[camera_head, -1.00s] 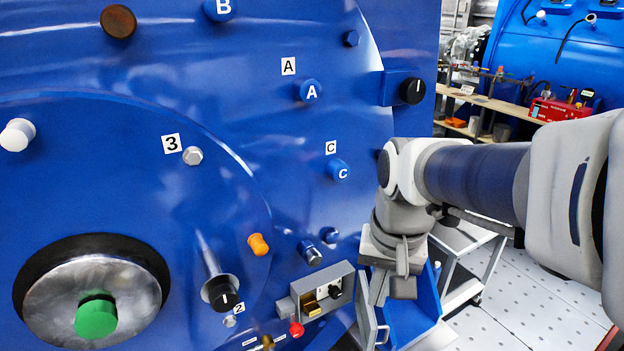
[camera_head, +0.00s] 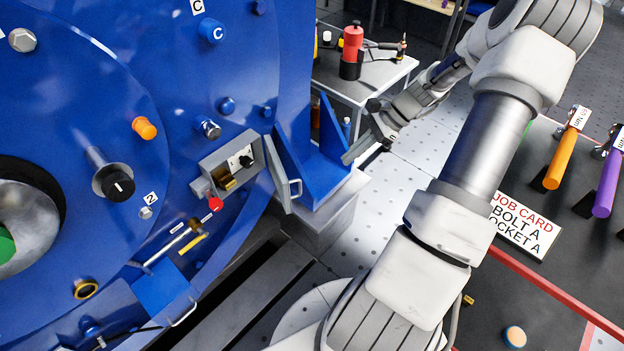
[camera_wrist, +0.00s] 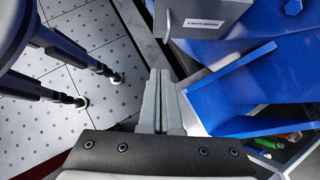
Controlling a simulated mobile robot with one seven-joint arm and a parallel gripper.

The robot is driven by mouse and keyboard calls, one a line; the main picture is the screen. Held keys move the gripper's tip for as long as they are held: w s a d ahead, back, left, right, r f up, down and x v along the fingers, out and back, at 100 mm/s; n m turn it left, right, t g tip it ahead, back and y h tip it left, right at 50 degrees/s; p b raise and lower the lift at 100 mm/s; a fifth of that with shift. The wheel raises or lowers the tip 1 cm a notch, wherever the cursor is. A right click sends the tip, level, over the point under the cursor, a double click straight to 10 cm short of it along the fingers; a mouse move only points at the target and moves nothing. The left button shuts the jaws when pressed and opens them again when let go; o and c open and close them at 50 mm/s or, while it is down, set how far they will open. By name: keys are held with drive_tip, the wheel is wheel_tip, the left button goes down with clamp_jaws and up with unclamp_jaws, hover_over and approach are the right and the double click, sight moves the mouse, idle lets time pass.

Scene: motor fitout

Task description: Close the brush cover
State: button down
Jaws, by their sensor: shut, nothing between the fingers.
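The brush cover (camera_head: 279,174) is a grey door with a pale loop handle. It stands swung open at the right side of a small grey box (camera_head: 222,160) on the blue motor face. The box's inside shows, with a brass-coloured block and a dark knob. In the wrist view the cover (camera_wrist: 228,12) is at the top, with its handle and a small white label that seems to read "EARTH BRUSH". My gripper (camera_head: 347,158) is shut and empty, to the right of the cover and apart from it. Its fingers (camera_wrist: 161,75) point toward the handle's side in the wrist view.
A blue angled bracket (camera_head: 325,165) stands just behind the cover, close to my gripper. A blue flap with a handle (camera_head: 165,289) hangs open below the box. A side table (camera_head: 365,82) holds tools behind. A dark bench (camera_head: 540,215) lies at right. Perforated floor is clear between.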

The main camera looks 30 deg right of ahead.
drive_tip(key=w+a+f+m+b, duration=0.1)
drive_tip(key=w+a+f+b, duration=0.2)
drive_tip(key=a+f, duration=0.5)
drive_tip(key=shift+a+f+t+b, duration=0.3)
drive_tip(key=shift+a+f, duration=0.1)
drive_tip(key=shift+a, duration=0.05)
drive_tip(key=shift+w+a, duration=0.1)
drive_tip(key=shift+a, duration=0.05)
idle(0.3)
